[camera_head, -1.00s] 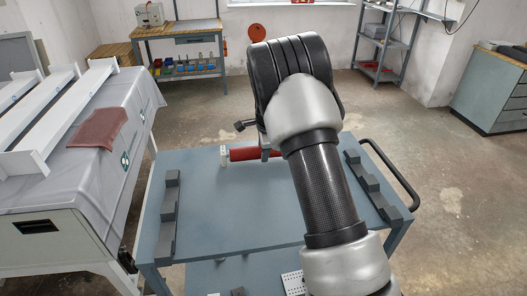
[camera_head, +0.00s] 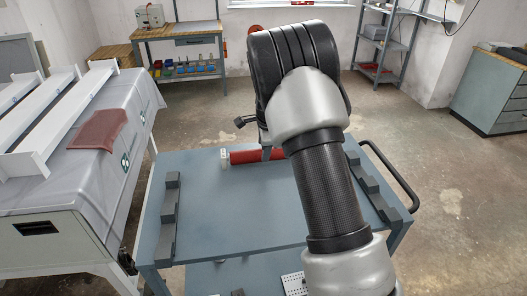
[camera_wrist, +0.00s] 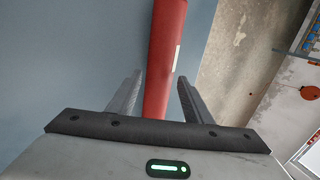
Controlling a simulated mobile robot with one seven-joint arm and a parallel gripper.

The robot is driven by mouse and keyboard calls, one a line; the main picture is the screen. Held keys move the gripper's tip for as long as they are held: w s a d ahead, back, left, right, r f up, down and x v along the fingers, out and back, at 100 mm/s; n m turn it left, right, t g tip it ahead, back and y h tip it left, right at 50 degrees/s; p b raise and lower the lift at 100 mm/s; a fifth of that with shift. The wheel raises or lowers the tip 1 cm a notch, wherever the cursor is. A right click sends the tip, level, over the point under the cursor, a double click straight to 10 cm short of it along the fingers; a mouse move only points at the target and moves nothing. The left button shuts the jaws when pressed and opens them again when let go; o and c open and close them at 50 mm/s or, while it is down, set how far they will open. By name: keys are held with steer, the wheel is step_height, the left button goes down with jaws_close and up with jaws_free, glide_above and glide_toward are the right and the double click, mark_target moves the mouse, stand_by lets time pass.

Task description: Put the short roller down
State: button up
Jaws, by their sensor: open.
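The short roller (camera_head: 243,157) is a red cylinder with a pale end piece at its left. It appears to lie on the blue-grey top of the cart (camera_head: 225,205), near its far edge. My arm hides its right part in the head view. In the wrist view the red roller (camera_wrist: 163,55) runs upward between the two fingers of my gripper (camera_wrist: 160,76). The fingers stand apart, one on each side, with visible gaps to the roller. My gripper is open and holds nothing.
Dark stepped holders stand along the cart's left edge (camera_head: 169,215) and right edge (camera_head: 372,190). A black handle (camera_head: 392,170) is on the right. A covered table with white beams and a red cloth (camera_head: 98,130) stands at left. The cart's middle is clear.

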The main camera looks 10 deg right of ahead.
steer(key=s+r+n+y, duration=0.1)
steer(key=s+r+n, duration=0.2)
steer(key=s+r, duration=0.5)
steer(key=s+r+n, duration=0.2)
steer(key=s+r, duration=0.4)
steer(key=r, duration=0.5)
steer(key=s+r+n, duration=0.2)
steer(key=s+n, duration=0.4)
steer(key=s, duration=0.7)
steer(key=s+r+n+t+h, duration=0.1)
steer(key=s+n, duration=0.6)
steer(key=s, duration=0.6)
steer(key=shift+s+r, duration=0.35)
steer(key=shift+r+p, duration=0.1)
steer(key=shift+p, duration=0.3)
step_height(320, 180, up, 9)
steer(key=p, duration=0.9)
steer(key=shift+r, duration=0.15)
